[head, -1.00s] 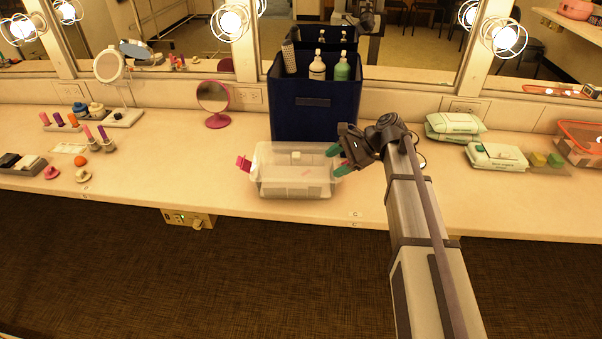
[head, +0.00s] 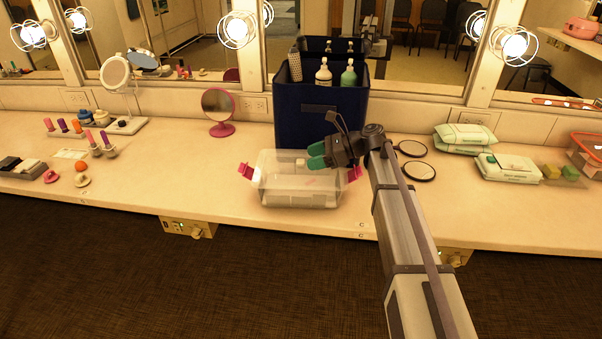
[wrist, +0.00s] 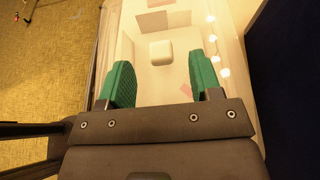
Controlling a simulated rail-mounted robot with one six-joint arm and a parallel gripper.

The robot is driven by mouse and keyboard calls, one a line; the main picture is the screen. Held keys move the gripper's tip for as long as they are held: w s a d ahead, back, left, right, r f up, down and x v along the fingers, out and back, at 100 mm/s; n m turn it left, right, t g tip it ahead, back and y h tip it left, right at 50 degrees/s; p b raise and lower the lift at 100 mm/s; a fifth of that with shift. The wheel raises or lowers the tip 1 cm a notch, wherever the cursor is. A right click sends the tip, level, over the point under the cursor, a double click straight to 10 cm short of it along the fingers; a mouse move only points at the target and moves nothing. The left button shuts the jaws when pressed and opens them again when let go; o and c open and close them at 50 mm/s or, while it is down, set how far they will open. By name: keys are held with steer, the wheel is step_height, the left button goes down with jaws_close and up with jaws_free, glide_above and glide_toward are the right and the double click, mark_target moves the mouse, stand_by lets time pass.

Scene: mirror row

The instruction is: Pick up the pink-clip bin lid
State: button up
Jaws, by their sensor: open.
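The clear bin (head: 290,195) stands on the counter in front of the navy box, with a pink clip (head: 246,171) on its left end and another pink clip (head: 354,173) on its right end. Its see-through lid (head: 283,163) lies on top. A pale block-like knob or item (wrist: 161,51) shows in the middle of the lid area; I cannot tell if it is on or under the lid. My gripper (head: 316,156) has green fingertips and is open and empty above the bin's right part. In the wrist view the spread fingers (wrist: 160,84) are over the bin.
The navy box (head: 308,122) with bottles stands close behind the bin. A pink round mirror (head: 218,106) is to the left. Dark round mirrors (head: 419,171) and wipe packs (head: 508,168) lie to the right.

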mark_target(301, 166)
steer(key=x, duration=0.2)
steer(key=shift+a+f+b, duration=0.3)
steer(key=shift+r, duration=0.1)
steer(key=c, duration=1)
